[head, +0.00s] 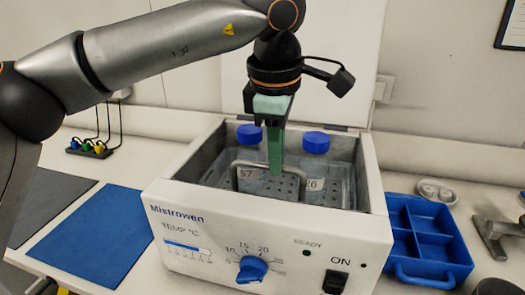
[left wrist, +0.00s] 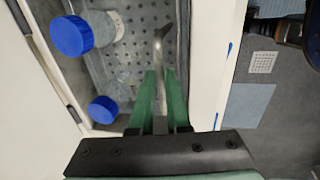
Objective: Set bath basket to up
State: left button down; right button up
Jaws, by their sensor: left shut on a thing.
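The water bath (head: 190,215) is a white box marked Mistrowen, open at the top. The perforated metal bath basket (head: 285,190) sits inside its walls and also shows in the left wrist view (left wrist: 130,50). Two clear bottles with blue caps stand in it, one at left (head: 250,178) and one at right (head: 314,170). My left gripper (head: 275,170) points down into the bath, its green fingers shut on the basket's thin metal handle (head: 240,163). In the left wrist view the handle (left wrist: 158,42) runs up from between the fingertips (left wrist: 160,75). My right gripper is not in view.
The bath's front has a blue temperature knob (head: 252,269) and a black switch (head: 335,282). A blue divided tray (head: 425,272) stands close at right. A blue mat (head: 90,235) lies at left. The raised lid stands behind the bath.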

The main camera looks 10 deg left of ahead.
pick_arm(q)
notch_tip(320, 180, up, 7)
jog(key=p, duration=0.4)
jog(key=shift+r+p, duration=0.15)
jog(key=shift+p, duration=0.15)
jog(key=shift+w, duration=0.15)
jog(key=shift+r, duration=0.1)
jog(key=c, duration=1)
grip_release()
jog(key=shift+o, duration=0.6)
jog(key=shift+f, duration=0.2)
notch_tip(320, 180, up, 12)
jog(key=s+p, duration=0.1)
jog(key=s, duration=0.1)
jog(key=shift+s+r, duration=0.2)
jog(key=shift+s, duration=0.15)
